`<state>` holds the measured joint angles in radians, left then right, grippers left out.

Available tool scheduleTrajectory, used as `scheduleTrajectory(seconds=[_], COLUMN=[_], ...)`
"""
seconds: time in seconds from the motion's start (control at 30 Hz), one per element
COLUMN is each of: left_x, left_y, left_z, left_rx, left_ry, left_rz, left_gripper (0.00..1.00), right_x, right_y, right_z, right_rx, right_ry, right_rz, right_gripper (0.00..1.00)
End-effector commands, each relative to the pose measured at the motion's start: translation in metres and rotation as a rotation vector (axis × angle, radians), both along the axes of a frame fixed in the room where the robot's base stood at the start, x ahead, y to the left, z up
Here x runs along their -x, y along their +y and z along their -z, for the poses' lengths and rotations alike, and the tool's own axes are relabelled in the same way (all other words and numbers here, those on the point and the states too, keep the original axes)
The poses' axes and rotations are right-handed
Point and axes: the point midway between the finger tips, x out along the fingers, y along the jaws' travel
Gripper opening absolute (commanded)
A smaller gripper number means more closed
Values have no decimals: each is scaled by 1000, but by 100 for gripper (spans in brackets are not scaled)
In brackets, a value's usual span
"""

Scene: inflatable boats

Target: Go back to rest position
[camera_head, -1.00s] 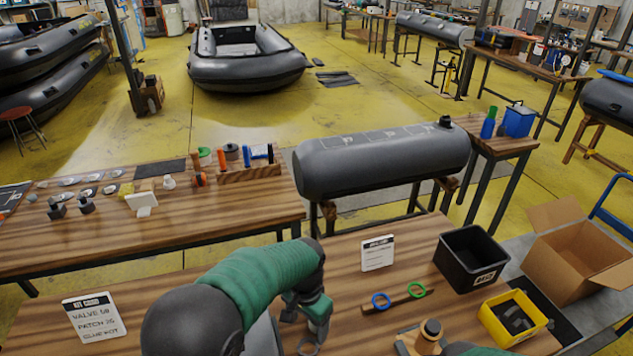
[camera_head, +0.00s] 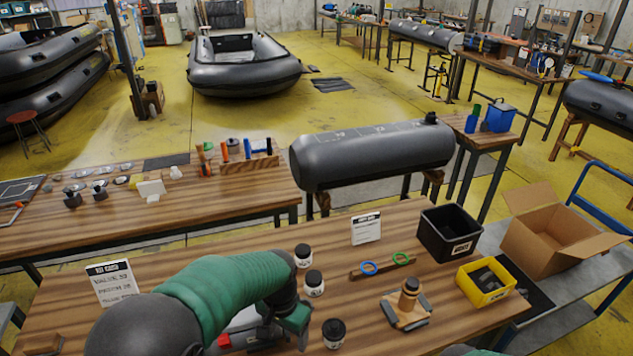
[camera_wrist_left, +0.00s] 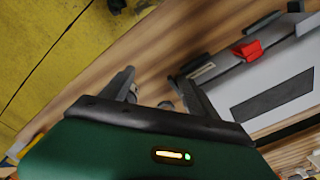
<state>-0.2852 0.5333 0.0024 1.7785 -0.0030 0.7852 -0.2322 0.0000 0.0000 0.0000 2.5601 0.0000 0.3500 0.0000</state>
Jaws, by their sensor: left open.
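My left arm comes in from the lower left in the head view, with its green sleeve bent over the near wooden bench (camera_head: 215,345). My left gripper (camera_head: 298,328) hangs low over the bench beside several black-lidded jars (camera_head: 314,284). In the left wrist view the left gripper (camera_wrist_left: 157,88) has its two fingers apart, with nothing clearly held between them. A grey tray-like panel with a red piece (camera_wrist_left: 248,49) lies beyond the fingers. My right gripper is not in view.
On the near bench stand a wooden holder (camera_head: 408,306), a yellow bin (camera_head: 486,283), a black bin (camera_head: 450,234), a white sign (camera_head: 366,229) and a kit card (camera_head: 113,283). A grey tube (camera_head: 375,155) lies behind. An open cardboard box (camera_head: 560,240) stands at right.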

Motion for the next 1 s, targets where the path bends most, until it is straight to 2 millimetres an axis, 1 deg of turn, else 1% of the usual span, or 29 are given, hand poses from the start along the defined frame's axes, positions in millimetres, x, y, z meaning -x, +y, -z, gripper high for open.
scheduleTrajectory(seconds=[0.03, 0.17, 0.27, 0.37, 0.4, 0.5, 0.6, 0.7, 1.0], left_x=[5, 26, 48, 77, 90, 121, 139, 143, 142], left_y=[10, 37, 62, 88, 98, 117, 127, 128, 128], left_z=[-3, -9, -14, -16, -16, -15, -12, -11, -11], left_rx=[3, 14, 26, 38, 42, 53, 59, 61, 60], left_ry=[-9, -42, -75, -111, -126, -162, -181, -186, -183], left_rz=[-28, -122, -212, -314, -357, -455, -510, -523, -520], left_gripper=[70, 70, 70, 70, 70, 70, 70, 70, 70], right_x=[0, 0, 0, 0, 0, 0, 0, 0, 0], right_y=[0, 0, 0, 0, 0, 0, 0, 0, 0], right_z=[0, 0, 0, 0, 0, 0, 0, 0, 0], right_rx=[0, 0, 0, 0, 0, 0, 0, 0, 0], right_ry=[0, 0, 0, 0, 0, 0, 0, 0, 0], right_rz=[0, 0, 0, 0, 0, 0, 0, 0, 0], right_gripper=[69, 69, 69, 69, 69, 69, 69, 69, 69])
